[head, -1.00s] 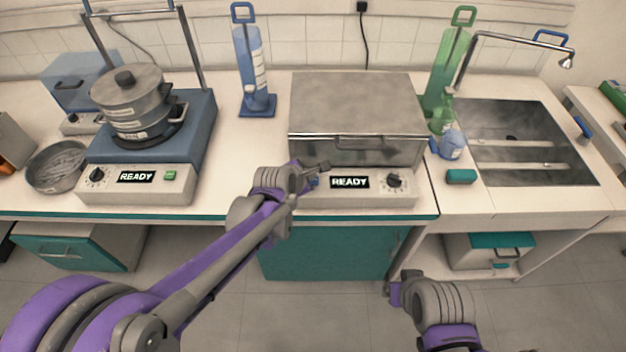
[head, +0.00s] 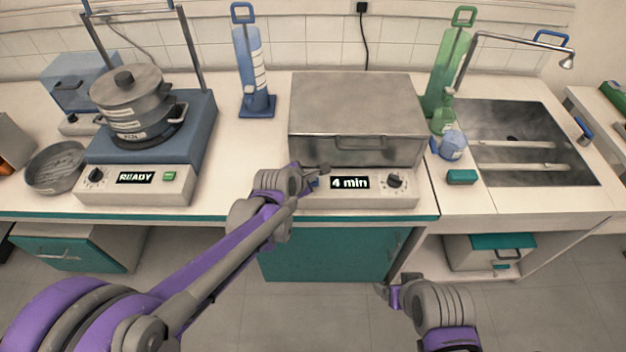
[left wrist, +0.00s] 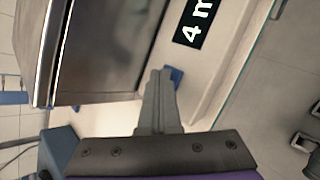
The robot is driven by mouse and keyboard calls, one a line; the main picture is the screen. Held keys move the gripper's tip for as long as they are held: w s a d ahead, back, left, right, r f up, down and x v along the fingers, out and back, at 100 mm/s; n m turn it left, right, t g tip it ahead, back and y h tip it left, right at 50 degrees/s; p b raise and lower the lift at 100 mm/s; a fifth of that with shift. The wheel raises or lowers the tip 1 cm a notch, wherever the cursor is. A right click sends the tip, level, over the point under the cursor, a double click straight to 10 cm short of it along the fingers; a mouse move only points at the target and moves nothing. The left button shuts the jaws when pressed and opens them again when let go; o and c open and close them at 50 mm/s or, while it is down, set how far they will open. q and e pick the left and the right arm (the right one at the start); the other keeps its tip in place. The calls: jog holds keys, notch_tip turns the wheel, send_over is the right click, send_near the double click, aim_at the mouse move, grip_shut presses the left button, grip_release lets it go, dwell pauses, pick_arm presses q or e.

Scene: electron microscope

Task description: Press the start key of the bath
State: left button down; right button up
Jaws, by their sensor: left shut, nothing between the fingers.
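The bath (head: 357,118) is a steel box with a lid and front handle on a pale base at the middle of the bench. Its display (head: 350,182) reads "4 min", with a black knob to its right. The blue start key (left wrist: 174,76) is at the left of the display, partly hidden by my left gripper in the head view. My left gripper (head: 322,170) is shut and empty, its fingertips (left wrist: 160,72) at the key; I cannot tell whether they still touch it. My right gripper (head: 385,290) is low in front of the bench, and its jaws are unclear.
A hotplate (head: 150,180) with stacked pots stands at left, its display reading "READY". A blue cylinder (head: 252,75) is behind. A green cylinder (head: 446,75), a blue jug (head: 452,145) and a sink (head: 515,170) are at right. The bench front between hotplate and bath is clear.

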dwell(0.3)
pick_arm(q)
jog(key=shift+r+p, duration=0.6)
jog(key=shift+r, duration=0.2)
jog(key=shift+r+p, duration=1.65)
jog(key=shift+r, duration=0.9)
